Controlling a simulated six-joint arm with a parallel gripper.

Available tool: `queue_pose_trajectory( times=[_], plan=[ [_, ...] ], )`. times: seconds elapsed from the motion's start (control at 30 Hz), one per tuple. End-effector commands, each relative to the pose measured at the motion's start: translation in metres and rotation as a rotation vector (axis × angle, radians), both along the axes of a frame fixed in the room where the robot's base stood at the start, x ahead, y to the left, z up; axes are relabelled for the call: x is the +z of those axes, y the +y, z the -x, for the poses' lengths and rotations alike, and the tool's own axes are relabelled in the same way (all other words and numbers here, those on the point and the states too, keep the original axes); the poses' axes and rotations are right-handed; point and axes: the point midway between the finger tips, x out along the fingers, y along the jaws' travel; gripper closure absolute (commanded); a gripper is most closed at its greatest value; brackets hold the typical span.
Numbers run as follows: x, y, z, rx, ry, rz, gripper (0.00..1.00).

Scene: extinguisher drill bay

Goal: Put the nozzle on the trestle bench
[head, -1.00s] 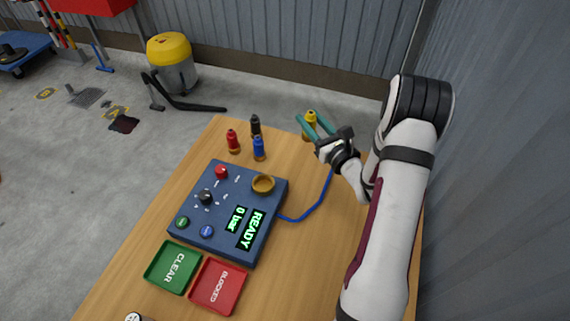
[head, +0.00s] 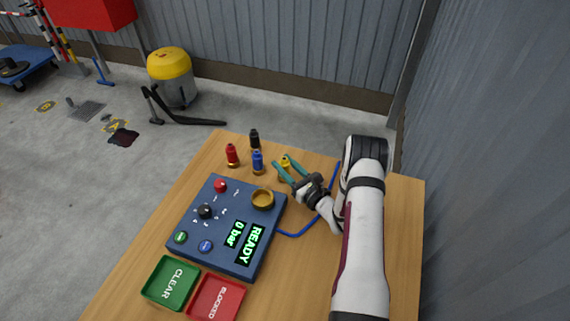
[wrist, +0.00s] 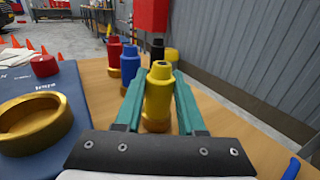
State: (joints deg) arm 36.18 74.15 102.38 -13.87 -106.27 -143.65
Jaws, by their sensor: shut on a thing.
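My gripper (head: 284,164) is shut on a yellow nozzle (wrist: 158,98) with a brass base, one green finger on each side. The nozzle is upright at the far side of the wooden trestle bench (head: 300,258), right of the blue nozzle (head: 257,162). Its base is at or just above the bench top; I cannot tell if they touch. A red nozzle (head: 232,155) and a black nozzle (head: 254,139) stand upright close by.
A blue control panel (head: 190,228) with a brass ring (head: 262,199) lies to the left of my gripper. A green tray (head: 171,284) and a red tray (head: 215,298) are at the near left. A blue hose (head: 300,233) runs right from the panel. The far right bench top is clear.

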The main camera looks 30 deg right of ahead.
Motion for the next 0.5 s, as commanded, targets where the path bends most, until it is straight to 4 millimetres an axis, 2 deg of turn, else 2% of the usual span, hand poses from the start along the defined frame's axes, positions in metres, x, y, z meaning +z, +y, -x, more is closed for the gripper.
queue_pose_trajectory(
  times=[0.27, 0.3, 0.47, 0.5],
  plan=[
    [-0.0017, -0.0003, -0.0001, 0.0, -0.001, 0.001, 1.0],
    [-0.0025, -0.0003, -0.0001, 0.0, -0.001, 0.001, 0.6],
    [-0.0021, -0.0003, 0.0, 0.0, 0.0, 0.001, 0.31],
    [-0.0021, -0.0003, -0.0001, 0.0, -0.001, 0.001, 0.31]
  ],
)
